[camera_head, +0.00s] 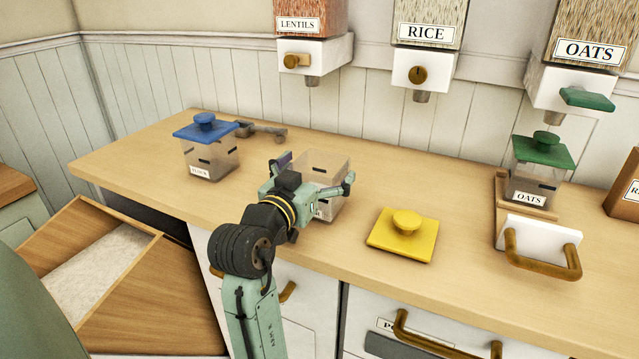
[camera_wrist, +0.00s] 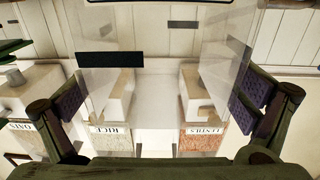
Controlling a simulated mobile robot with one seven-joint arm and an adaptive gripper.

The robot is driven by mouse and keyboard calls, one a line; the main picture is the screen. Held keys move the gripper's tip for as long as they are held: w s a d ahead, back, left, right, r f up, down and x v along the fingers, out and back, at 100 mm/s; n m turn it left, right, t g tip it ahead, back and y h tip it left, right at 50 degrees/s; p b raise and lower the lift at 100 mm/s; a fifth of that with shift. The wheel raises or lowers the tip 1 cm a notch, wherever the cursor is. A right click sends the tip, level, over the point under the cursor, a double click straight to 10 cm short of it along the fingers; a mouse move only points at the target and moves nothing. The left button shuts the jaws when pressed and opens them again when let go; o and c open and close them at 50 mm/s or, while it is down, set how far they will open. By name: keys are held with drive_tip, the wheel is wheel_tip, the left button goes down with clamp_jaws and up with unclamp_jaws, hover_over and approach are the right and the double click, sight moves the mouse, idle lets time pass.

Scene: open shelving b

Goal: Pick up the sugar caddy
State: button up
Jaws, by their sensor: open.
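A clear, lidless caddy (camera_head: 326,163) stands on the counter near the middle of the head view. My arm covers most of its front label, so I cannot read whether it says sugar. My gripper (camera_head: 316,172) is open, with one finger at each side of this caddy. In the wrist view the caddy's clear walls (camera_wrist: 160,50) fill the space between the purple-padded fingers of my gripper (camera_wrist: 162,95). Gaps appear between pads and walls, though contact is hard to judge. A yellow lid with a round knob (camera_head: 402,234) lies on the counter to the right.
A blue-lidded caddy (camera_head: 210,155) stands left, with a brown metal object (camera_head: 262,132) behind it. A green-lidded oats caddy (camera_head: 535,180) stands right under the oats dispenser (camera_head: 580,75). Rice (camera_head: 424,60) and lentils (camera_head: 311,50) dispensers hang above. An open bin (camera_head: 95,265) is lower left.

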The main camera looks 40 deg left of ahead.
drive_tip(key=shift+w+a, duration=0.1)
drive_tip(key=shift+w, duration=0.3)
drive_tip(key=c, duration=2)
drive_tip(key=shift+o, duration=0.2)
